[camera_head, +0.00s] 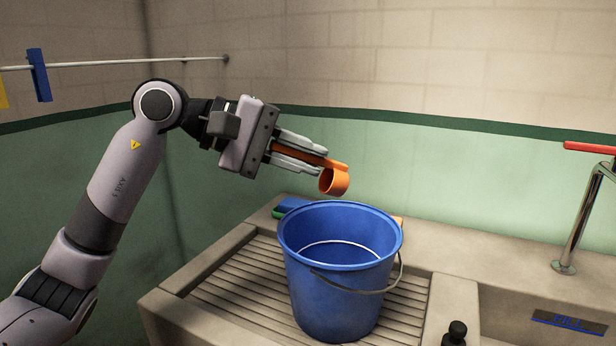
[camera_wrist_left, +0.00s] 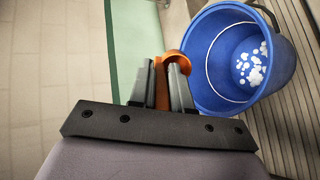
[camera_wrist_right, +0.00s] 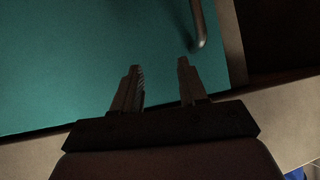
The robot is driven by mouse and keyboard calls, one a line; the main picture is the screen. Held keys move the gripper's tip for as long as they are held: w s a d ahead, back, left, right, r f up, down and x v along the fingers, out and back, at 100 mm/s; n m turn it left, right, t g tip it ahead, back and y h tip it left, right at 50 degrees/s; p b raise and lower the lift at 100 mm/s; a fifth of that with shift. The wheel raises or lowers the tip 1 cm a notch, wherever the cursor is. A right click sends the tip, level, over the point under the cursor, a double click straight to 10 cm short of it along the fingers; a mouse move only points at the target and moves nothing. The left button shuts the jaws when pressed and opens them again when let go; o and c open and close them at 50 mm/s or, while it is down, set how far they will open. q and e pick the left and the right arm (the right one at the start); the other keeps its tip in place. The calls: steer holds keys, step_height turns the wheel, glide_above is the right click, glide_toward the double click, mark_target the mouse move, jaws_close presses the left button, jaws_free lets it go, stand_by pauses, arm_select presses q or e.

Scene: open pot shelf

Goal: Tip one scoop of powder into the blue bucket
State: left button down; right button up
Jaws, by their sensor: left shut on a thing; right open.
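The blue bucket (camera_head: 340,290) stands upright on the ribbed draining board, its wire handle hanging down at the front right. In the left wrist view the bucket (camera_wrist_left: 205,62) has white powder clumps (camera_wrist_left: 252,66) on its inside bottom. My left gripper (camera_head: 322,165) is shut on the handle of an orange scoop (camera_head: 335,181). The scoop is tilted at the bucket's upper back edge, above the rim. The scoop also shows between the fingers in the left wrist view (camera_wrist_left: 172,57); its inside is hidden. My right gripper (camera_wrist_right: 160,75) is open and empty in the right wrist view.
A blue and green sponge-like thing (camera_head: 288,207) lies behind the bucket. A sink with a red-handled tap (camera_head: 575,225) is at the right. A dark bottle top (camera_head: 456,331) stands at the front. A rail with a blue peg (camera_head: 39,75) is on the left wall.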

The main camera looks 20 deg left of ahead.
arm_select(q)
steer(key=b, duration=0.2)
steer(key=f+t+h+b, duration=0.1)
steer(key=b, duration=0.3)
steer(key=shift+s+a+f+t+h, duration=0.3)
steer(key=shift+a+f, duration=0.05)
steer(key=shift+f, duration=0.05)
steer(key=shift+b, duration=0.4)
steer(key=shift+a, duration=0.1)
steer(key=shift+s+r+h+b, duration=0.1)
steer(key=shift+h+b, duration=0.2)
steer(key=shift+b, duration=0.2)
arm_select(e)
step_height(320, 180, down, 6)
steer(key=w+a, duration=0.1)
steer(key=shift+w+a+t, duration=0.25)
steer(key=shift+t, duration=0.05)
steer(key=shift+s+d+f, duration=0.1)
steer(key=shift+s+d, duration=0.05)
steer(key=shift+s, duration=0.05)
